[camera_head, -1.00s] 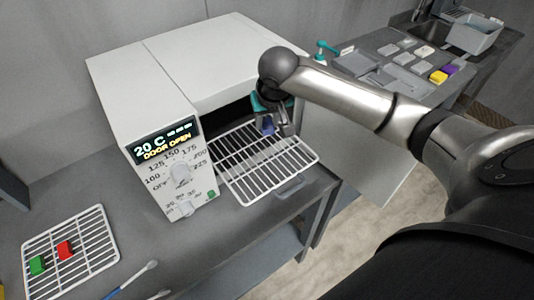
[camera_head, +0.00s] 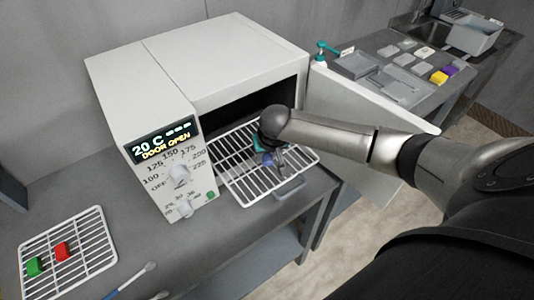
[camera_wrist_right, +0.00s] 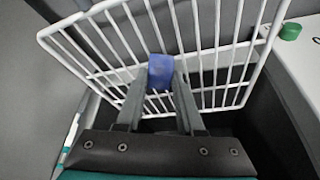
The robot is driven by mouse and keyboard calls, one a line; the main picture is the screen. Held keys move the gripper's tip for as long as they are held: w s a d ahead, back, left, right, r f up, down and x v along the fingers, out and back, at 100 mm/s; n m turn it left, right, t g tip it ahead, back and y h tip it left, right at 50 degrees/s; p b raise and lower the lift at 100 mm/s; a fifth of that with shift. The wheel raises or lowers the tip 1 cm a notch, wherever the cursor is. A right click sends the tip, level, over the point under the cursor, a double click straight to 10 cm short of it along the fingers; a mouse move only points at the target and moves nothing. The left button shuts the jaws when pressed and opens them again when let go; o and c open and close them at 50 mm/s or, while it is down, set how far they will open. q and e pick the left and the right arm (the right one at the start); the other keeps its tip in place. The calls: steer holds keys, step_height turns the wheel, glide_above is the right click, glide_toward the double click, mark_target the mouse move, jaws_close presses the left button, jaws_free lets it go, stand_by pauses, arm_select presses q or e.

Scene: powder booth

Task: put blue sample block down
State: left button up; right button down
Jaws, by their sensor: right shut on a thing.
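The blue sample block (camera_wrist_right: 161,72) is between the fingertips of my right gripper (camera_wrist_right: 160,84) in the right wrist view. In the head view my right gripper (camera_head: 272,163) is over the pulled-out wire rack (camera_head: 240,188) of the oven, and the block (camera_head: 266,158) shows as a small blue patch partly hidden by the wrist. The rack also shows behind the block in the right wrist view (camera_wrist_right: 215,18). I cannot tell whether the block touches the rack. My left gripper is not in view.
The oven (camera_head: 150,85) has its door (camera_head: 365,115) open; its display reads 20 C, DOOR OPEN. A second wire rack (camera_head: 70,250) at the lower left holds a green block (camera_head: 34,266) and a red block (camera_head: 62,251). A bench with trays (camera_head: 385,78) stands at the back right.

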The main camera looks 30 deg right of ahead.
steer(key=shift+f, duration=0.15)
steer(key=c, duration=0.5)
jaws_free()
steer(key=shift+r, duration=0.45)
steer(key=p+v, duration=0.1)
steer(key=v, duration=1)
steer(key=shift+s+r+p, duration=0.2)
steer(key=shift+s+p, duration=0.05)
steer(key=shift+p, duration=0.05)
